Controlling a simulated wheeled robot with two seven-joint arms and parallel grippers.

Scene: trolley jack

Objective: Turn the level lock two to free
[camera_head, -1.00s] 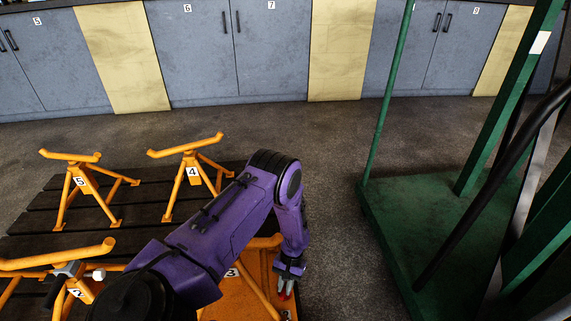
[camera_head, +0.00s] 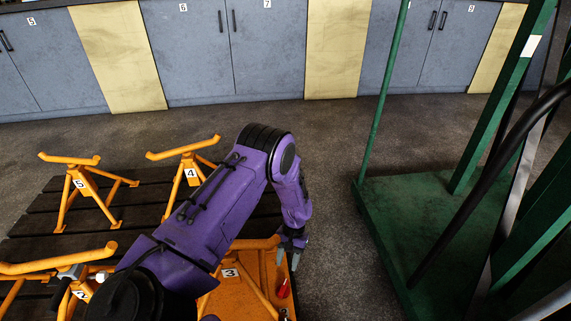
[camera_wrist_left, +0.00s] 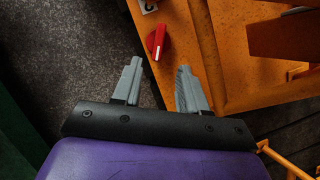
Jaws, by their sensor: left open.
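A red knob (camera_head: 283,288) sits on the orange panel near the front right corner of the stand marked 3. The left wrist view shows it (camera_wrist_left: 157,38) as a tapered red lever lying at a slant, below a partly cut-off number plate (camera_wrist_left: 149,5). My left gripper (camera_head: 292,258) is open and empty just above the knob in the head view. In the left wrist view its fingers (camera_wrist_left: 158,66) are spread apart, with the knob beyond the tips and roughly between them. I cannot read the lock's markings. My right gripper is not in view.
Orange stands marked 5 (camera_head: 79,184), 4 (camera_head: 191,172) and 2 (camera_head: 83,294) stand on dark slats at left. A green trolley (camera_head: 395,215) with posts and a black handle is at right. Grey floor lies between them.

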